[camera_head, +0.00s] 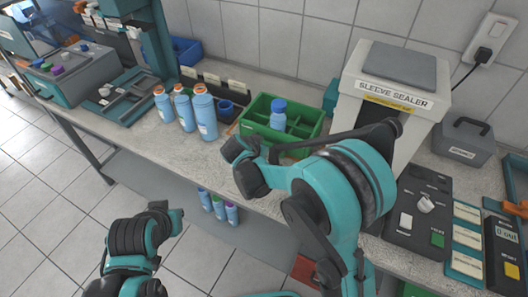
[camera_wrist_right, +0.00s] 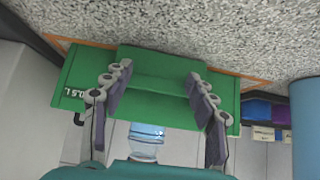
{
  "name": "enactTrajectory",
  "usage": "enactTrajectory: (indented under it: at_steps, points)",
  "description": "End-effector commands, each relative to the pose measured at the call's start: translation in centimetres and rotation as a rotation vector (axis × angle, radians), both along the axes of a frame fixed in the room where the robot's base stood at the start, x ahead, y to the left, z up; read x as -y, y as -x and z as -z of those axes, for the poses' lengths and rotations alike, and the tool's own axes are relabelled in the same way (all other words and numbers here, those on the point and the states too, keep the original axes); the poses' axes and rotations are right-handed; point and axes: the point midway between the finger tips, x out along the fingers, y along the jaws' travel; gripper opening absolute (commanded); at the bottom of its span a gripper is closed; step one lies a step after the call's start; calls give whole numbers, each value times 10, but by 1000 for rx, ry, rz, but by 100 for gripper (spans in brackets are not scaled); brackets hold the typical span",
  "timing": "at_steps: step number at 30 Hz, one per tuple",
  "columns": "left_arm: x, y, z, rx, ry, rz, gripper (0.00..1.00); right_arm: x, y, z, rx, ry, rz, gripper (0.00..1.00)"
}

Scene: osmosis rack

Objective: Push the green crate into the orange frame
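The green crate (camera_head: 311,116) stands on the bench with a blue bottle (camera_head: 278,116) in one compartment; the crate (camera_wrist_right: 150,62) also shows in the right wrist view. Thin orange lines of the frame (camera_wrist_right: 255,80) show beside and beyond the crate there; the crate hides the rest, so how far it lies inside is unclear. My right gripper (camera_wrist_right: 158,78) has its two fingers spread apart over the crate, with nothing between the tips but crate; contact is unclear. My arm hides its fingers in the head view. My left gripper (camera_head: 172,218) is low at the left, away from the bench; its fingers are unclear.
Several blue bottles (camera_head: 184,108) with orange caps stand left of the crate. The sleeve sealer (camera_head: 405,92) stands close on its right. Small bottles (camera_head: 218,207) sit below the bench front. A control panel (camera_head: 415,212) lies at the right.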

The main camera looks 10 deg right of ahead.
Motion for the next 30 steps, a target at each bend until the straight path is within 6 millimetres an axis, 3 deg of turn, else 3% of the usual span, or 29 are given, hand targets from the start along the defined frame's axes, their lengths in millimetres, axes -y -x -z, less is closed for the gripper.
enactTrajectory:
  at_steps: [13, 30]
  points:
    - [0, 0, 0, 0, 0, 0, 0, 3, -3, 0, 0, 1, 1, 57]
    - [0, 0, 3, 0, 0, 0, 0, 22, -31, 0, 0, 1, 2, 57]
